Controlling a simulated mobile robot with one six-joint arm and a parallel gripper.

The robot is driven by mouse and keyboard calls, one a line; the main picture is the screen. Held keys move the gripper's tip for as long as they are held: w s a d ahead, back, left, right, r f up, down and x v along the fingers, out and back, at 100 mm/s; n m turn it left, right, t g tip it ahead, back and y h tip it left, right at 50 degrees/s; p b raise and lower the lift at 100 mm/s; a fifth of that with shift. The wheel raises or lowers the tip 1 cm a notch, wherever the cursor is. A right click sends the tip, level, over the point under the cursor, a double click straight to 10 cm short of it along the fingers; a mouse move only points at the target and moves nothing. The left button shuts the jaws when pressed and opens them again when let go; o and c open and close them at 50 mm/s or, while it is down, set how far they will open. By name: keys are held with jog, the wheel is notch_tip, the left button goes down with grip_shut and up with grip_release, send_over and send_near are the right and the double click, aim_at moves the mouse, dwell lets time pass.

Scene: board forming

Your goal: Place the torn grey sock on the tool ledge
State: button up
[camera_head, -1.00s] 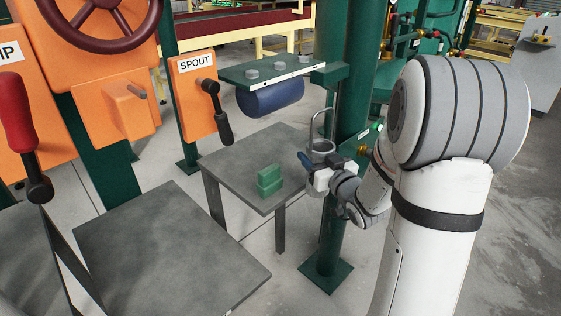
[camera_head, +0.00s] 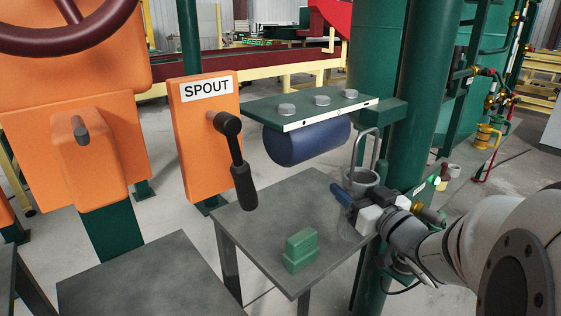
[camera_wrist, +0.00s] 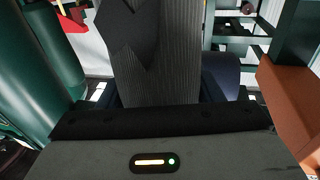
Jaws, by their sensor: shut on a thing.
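The grey sock (camera_wrist: 172,85) fills the middle of the wrist view, ribbed, with a dark jagged patch near its top left. My gripper (camera_head: 343,195) is shut on it; its blue fingers show in the head view beside a grey metal cup with a hooked handle. I cannot clearly make out the sock in the head view. A green ledge (camera_head: 350,104) with three grey round knobs on top is attached to the green column, above and left of my gripper. I take it for the tool ledge. A dark blue roller hangs under it.
Green blocks (camera_head: 300,248) sit on the dark grey table (camera_head: 262,222) below and left of my gripper. An orange panel marked SPOUT (camera_head: 205,150) with a black lever (camera_head: 240,170) stands left of the ledge. The green column (camera_head: 405,80) stands close behind my gripper.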

jog(key=w+a+f+b, duration=0.1)
jog(key=w+a+f, duration=0.1)
jog(key=w, duration=0.4)
jog(key=w+a+f+b, duration=0.1)
jog(key=w+a+b, duration=0.1)
jog(key=w, duration=0.4)
jog(key=shift+w+f, duration=0.35)
jog(key=shift+a, duration=0.1)
